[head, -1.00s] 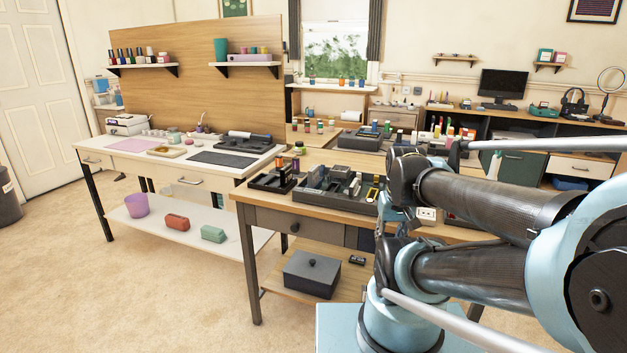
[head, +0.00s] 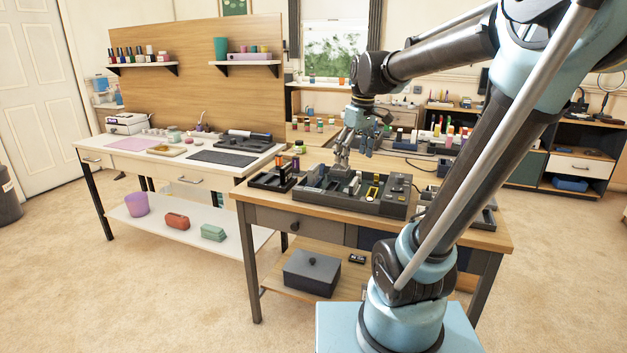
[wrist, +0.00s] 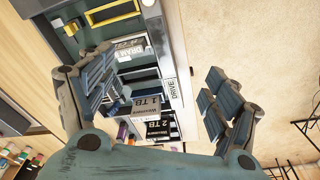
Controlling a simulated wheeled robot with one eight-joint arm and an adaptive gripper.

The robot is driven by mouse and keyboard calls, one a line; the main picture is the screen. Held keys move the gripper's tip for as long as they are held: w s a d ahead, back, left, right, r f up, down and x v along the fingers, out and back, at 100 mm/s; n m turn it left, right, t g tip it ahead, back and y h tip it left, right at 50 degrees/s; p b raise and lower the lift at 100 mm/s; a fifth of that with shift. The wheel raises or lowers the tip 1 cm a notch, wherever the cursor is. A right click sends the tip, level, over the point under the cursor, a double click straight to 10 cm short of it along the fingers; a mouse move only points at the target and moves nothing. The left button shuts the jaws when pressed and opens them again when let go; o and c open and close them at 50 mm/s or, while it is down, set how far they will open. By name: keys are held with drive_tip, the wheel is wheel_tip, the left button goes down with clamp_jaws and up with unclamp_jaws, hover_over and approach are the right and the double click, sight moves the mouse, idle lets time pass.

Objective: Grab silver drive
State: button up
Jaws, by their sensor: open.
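My gripper (head: 341,162) is open and points down over the dark organizer tray (head: 400,206) on the wooden table. In the wrist view its fingers stand wide apart, with the gripper (wrist: 160,95) over a tray section marked DRIVE. Several boxy drives stand in that section. One pale grey drive with a white 1 TB label (wrist: 147,104) lies between the fingers, nearer the left one. A drive labelled 2 TB (wrist: 160,130) is just below it in the picture. I cannot tell for sure which drive is the silver one. The left finger partly hides the tray.
A DRAM-labelled item (wrist: 128,48) and a yellow-framed slot (wrist: 110,15) lie in the tray's upper sections. A smaller dark tray (head: 268,181) with bottles stands to the left. A dark lidded box (head: 311,274) sits on the lower shelf.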

sight(314, 166)
drive_tip(key=w+a+r+n, duration=0.5)
drive_tip(key=w+a, duration=0.5)
drive_tip(key=w, duration=0.3)
drive_tip(key=shift+n+g, duration=0.3)
drive_tip(key=shift+g, duration=0.1)
drive_tip(key=f, duration=0.3)
drive_tip(key=a+f, duration=0.1)
drive_tip(key=f, duration=0.3)
drive_tip(key=a+f, duration=0.1)
drive_tip(key=f, duration=0.3)
drive_tip(key=shift+w+a+f, duration=0.1)
drive_tip(key=shift+w+f, duration=0.1)
drive_tip(key=shift+w, duration=0.1)
drive_tip(key=shift+a+f, duration=0.2)
drive_tip(key=shift+f, duration=2.55)
drive_tip(key=c, duration=1.2)
